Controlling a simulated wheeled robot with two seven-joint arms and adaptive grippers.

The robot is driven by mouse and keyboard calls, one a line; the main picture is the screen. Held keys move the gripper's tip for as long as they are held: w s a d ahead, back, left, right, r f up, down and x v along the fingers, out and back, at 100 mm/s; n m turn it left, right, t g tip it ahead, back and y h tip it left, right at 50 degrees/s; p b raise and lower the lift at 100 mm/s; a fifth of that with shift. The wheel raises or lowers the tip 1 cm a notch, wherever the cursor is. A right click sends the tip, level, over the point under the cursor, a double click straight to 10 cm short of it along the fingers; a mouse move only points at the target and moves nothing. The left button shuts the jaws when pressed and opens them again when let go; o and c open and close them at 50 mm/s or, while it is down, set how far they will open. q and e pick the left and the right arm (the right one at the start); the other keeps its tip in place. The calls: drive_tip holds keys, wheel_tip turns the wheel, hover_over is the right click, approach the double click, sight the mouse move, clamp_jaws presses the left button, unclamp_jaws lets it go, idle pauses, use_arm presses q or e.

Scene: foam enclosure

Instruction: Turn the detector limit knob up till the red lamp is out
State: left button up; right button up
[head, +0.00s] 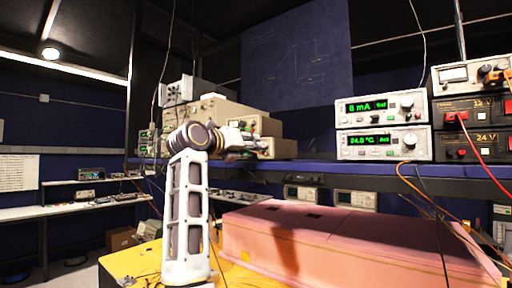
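Two white units are stacked on the blue shelf at right. The upper unit (372,120) shows a green "8 mA Set" and has a knob (407,102) at its right. The lower unit (372,153) shows "24.0 °C Act" and has a similar knob (410,140). My gripper is well left of both, apart from them. I cannot make out a detector label or a lit red lamp. My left gripper is not in view.
Power supplies marked 12 V (466,110) and 24 V (463,147) stand at far right with red and orange cables hanging. A blue shelf (330,169) runs below the units. A pink foam enclosure (340,240) lies in front on a yellow surface (135,266).

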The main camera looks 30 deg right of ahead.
drive_tip(key=v, duration=0.6)
drive_tip(key=shift+a, duration=0.4)
drive_tip(key=shift+s+f, duration=0.1)
